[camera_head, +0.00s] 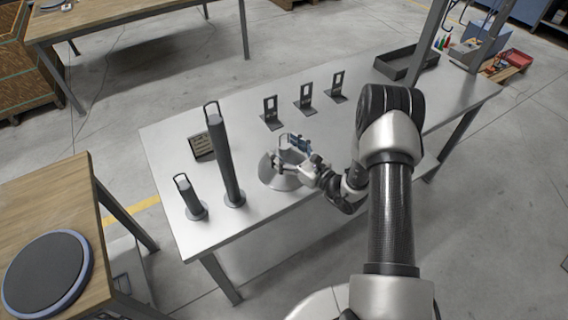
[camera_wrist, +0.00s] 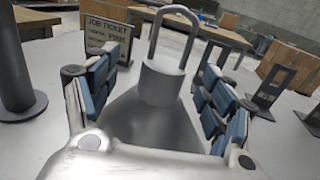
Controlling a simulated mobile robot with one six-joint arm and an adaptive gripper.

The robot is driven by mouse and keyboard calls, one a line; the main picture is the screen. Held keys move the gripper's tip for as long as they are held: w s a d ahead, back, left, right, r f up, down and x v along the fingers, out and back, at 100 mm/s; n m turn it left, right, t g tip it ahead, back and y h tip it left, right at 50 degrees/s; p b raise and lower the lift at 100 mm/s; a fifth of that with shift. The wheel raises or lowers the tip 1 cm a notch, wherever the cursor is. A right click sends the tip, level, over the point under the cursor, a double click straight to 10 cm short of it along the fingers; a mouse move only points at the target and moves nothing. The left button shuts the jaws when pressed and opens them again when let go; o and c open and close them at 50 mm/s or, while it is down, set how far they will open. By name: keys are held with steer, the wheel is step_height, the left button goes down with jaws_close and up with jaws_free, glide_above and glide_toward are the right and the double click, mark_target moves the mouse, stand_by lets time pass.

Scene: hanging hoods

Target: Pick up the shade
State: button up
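The shade (camera_head: 274,179) is a silver cone with a narrow neck and a loop handle on top. It stands upright on the grey table near its front edge. In the wrist view the shade (camera_wrist: 150,120) fills the middle, with its loop standing above the neck. My gripper (camera_head: 289,153) is at the upper part of the shade. In the wrist view my gripper (camera_wrist: 155,82) is open, with one blue-padded finger on each side of the neck and gaps between. The lower rim of the shade is partly hidden by my gripper.
A tall dark post (camera_head: 226,160) and a short one (camera_head: 189,197) stand left of the shade. A job ticket sign (camera_head: 202,147) is behind them. Several dark brackets (camera_head: 304,99) line the back of the table (camera_head: 160,150). A dark tray (camera_head: 400,62) lies at the far right.

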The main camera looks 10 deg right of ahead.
steer(key=shift+s+f, duration=0.1)
steer(key=shift+s, duration=0.05)
steer(key=c, duration=1.7)
